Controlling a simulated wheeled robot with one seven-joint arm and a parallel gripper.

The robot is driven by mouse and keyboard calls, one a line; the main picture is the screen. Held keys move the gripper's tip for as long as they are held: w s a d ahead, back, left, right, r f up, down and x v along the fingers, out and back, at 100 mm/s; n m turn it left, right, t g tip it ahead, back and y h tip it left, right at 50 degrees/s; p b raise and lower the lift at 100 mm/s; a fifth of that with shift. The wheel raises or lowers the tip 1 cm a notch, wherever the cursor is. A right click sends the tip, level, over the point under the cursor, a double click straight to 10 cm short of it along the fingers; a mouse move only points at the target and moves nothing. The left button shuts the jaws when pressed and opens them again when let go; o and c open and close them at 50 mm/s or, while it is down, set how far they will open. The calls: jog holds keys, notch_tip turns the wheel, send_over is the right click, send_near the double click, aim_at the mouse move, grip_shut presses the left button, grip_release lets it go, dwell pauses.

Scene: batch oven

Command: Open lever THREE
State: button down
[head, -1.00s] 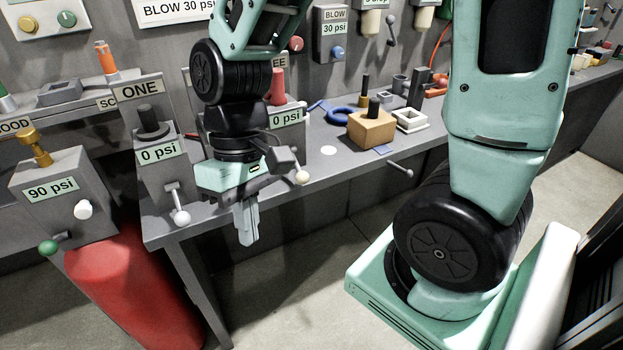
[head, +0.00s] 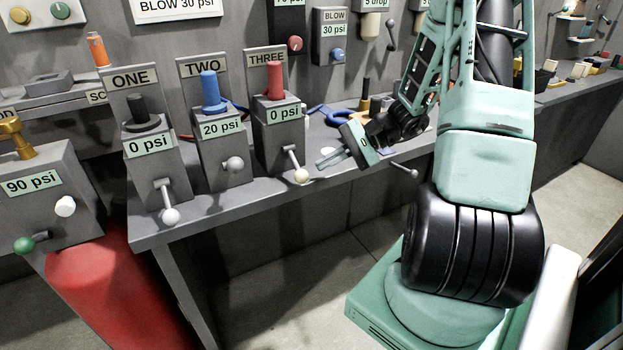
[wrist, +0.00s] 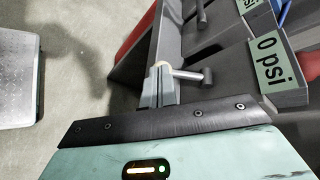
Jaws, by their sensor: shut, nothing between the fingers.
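Station THREE (head: 280,125) is a grey block with a red knob (head: 274,80) on top and a 0 psi display (head: 284,114). Its lever (head: 292,160) hangs down from the front, tipped slightly right, with a cream ball (head: 301,175) at its end. My gripper (head: 320,164) is shut and empty, lying sideways just right of the lever with its tips pointing left at the ball. In the wrist view the fingertips (wrist: 158,84) partly cover the cream ball (wrist: 162,65), and the lever rod (wrist: 188,74) runs right from it. I cannot tell whether they touch.
To the left, station ONE (head: 150,165) reads 0 psi with its lever down, and station TWO (head: 222,150) reads 20 psi with its lever jutting outward. A red cylinder (head: 115,290) stands at lower left. Another small handle (head: 404,170) sticks out right of my gripper.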

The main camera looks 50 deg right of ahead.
aim_at(312, 181)
jog(key=s+d+f+m+t+h, duration=0.1)
jog(key=d+f+m+t, duration=0.1)
jog(key=d, duration=0.4)
jog(key=shift+s+d+t+b, duration=0.2)
jog(key=shift+s+t+b, duration=0.1)
jog(key=shift+s+t, duration=0.1)
jog(key=p+x, duration=0.1)
jog(key=x, duration=0.9)
jog(key=shift+w, duration=0.1)
jog(key=shift+r+m+p, duration=0.1)
jog(key=shift+m+p, duration=0.2)
jog(key=shift+p, duration=0.2)
jog(key=shift+r+p, duration=0.1)
jog(key=shift+p, duration=0.2)
